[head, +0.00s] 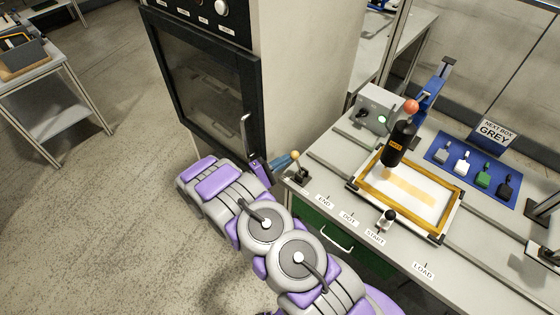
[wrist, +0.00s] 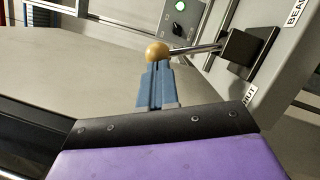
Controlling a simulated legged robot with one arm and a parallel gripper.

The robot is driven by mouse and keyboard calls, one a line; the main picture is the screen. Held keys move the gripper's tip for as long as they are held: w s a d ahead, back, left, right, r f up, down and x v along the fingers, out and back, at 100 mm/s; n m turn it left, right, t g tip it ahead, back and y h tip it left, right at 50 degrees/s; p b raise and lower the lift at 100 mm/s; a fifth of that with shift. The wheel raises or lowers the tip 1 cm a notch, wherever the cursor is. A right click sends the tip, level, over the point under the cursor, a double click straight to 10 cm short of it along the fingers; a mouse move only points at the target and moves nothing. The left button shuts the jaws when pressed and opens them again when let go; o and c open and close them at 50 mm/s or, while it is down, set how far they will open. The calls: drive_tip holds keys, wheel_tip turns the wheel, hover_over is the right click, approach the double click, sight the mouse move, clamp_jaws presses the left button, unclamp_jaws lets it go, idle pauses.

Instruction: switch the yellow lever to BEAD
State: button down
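The yellow lever has a round yellow knob (wrist: 157,51) on a metal rod that comes out of a dark bracket (wrist: 250,48). In the head view the knob (head: 295,154) stands at the bench's near left corner. In the wrist view the rod points left, between a partly cut-off BEAD label (wrist: 295,12) and a label reading "HUT" (wrist: 249,94), its start hidden. My gripper (wrist: 157,66) has its blue fingers together, tips right at the knob. They look to touch it, but I cannot tell if they pinch it. In the head view my gripper (head: 290,158) reaches the knob from the left.
A framed panel (head: 452,224) lies on the bench under a black cartridge (head: 399,143). A control box (head: 380,107) with a green light stands behind. END, DOT, START and LOAD labels line the front. A dark oven-like cabinet (head: 205,80) with a handle stands close left of my gripper.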

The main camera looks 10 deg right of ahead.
drive_tip(key=m, duration=0.1)
drive_tip(key=s+d+r+m+b, duration=0.1)
drive_tip(key=m, duration=0.1)
drive_tip(key=shift+s+d+r+g+b, duration=0.1)
drive_tip(key=shift+s+d+g+b, duration=0.2)
drive_tip(key=shift+g, duration=0.1)
drive_tip(key=s+d+m+b, duration=0.1)
drive_tip(key=b, duration=0.1)
drive_tip(key=s+d+m+y+b, duration=0.1)
drive_tip(key=b, duration=0.1)
drive_tip(key=s+d+m+b, duration=0.1)
drive_tip(key=s+m+b, duration=0.1)
drive_tip(key=shift+r+g+y, duration=0.25)
drive_tip(key=shift+g+y, duration=0.05)
drive_tip(key=shift+y, duration=0.1)
drive_tip(key=shift+s, duration=0.15)
drive_tip(key=shift+a, duration=0.15)
